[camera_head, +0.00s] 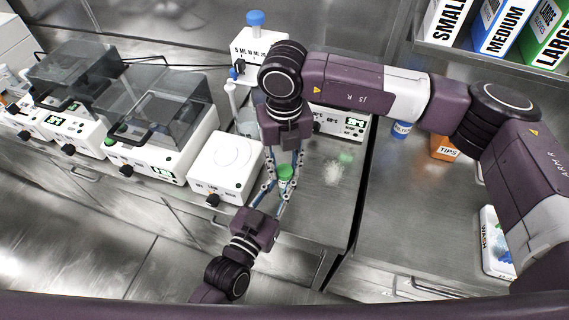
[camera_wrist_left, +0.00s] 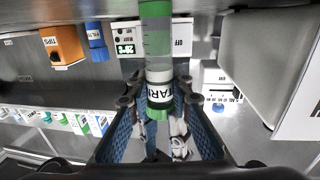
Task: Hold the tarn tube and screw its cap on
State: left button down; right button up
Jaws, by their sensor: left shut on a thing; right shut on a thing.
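The tarn tube (camera_wrist_left: 158,45) shows upside down in the left wrist view, with a graduated clear body, green towards its base and a white label. Its green cap (camera_wrist_left: 158,108) is at the label end; I cannot tell how tightly it sits. In the head view the green cap (camera_head: 285,171) shows between the two grippers. My left gripper (camera_head: 276,192) reaches up from below, shut on the tube. My right gripper (camera_head: 285,164) comes from the far side, shut on the cap. The fingers hide much of the tube in the head view.
A white box-shaped device (camera_head: 225,165) stands close left of the grippers. An orange tips box (camera_head: 444,148) and a wash tray (camera_head: 490,243) are on the right bench.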

jog(key=m, duration=0.7)
jog(key=shift+m, duration=0.4)
jog(key=m, duration=0.7)
jog(key=shift+w, duration=0.1)
jog(key=o, duration=0.8)
jog(key=shift+r, duration=0.1)
notch_tip(320, 180, up, 12)
